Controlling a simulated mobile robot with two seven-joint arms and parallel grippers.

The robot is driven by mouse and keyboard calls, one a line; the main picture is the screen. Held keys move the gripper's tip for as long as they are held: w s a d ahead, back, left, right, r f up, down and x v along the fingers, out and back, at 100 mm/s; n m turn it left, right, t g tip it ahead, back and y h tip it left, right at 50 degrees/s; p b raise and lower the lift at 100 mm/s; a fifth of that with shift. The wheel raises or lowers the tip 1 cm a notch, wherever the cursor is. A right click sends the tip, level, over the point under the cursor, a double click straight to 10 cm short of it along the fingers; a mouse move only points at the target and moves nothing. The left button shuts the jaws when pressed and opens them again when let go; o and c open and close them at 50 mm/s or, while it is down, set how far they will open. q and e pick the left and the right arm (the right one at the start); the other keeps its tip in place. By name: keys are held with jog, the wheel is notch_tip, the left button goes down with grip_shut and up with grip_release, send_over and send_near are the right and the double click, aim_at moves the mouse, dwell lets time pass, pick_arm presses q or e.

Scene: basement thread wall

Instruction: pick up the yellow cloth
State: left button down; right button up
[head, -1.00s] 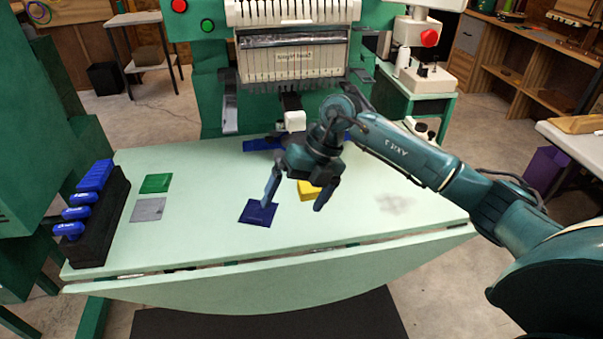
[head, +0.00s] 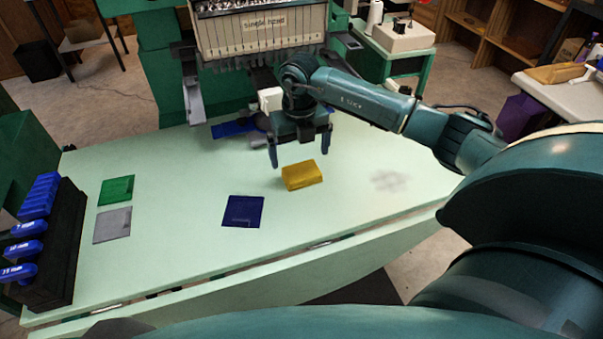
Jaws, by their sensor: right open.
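The yellow cloth (head: 302,175) is a folded, block-like pad lying on the pale green table (head: 180,240), right of the dark blue cloth. My right gripper (head: 299,156) is open and empty. It points down behind and above the yellow cloth, with one finger to the left and one to the right. I cannot tell exactly how high the fingertips are. My left gripper is not in view.
A dark blue cloth (head: 243,211), a green cloth (head: 116,190) and a grey cloth (head: 112,225) lie flat on the table. A black rack with blue-handled items (head: 58,245) stands at the left edge. The embroidery machine (head: 262,35) rises behind.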

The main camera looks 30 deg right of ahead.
aim_at(302, 170)
jog(key=shift+s+d+f, duration=0.1)
jog(key=shift+d+f, duration=0.05)
jog(key=shift+f, duration=2.55)
jog(key=shift+c, duration=0.4)
jog(key=c, duration=0.8)
notch_tip(302, 170, up, 10)
jog(key=shift+r, duration=0.1)
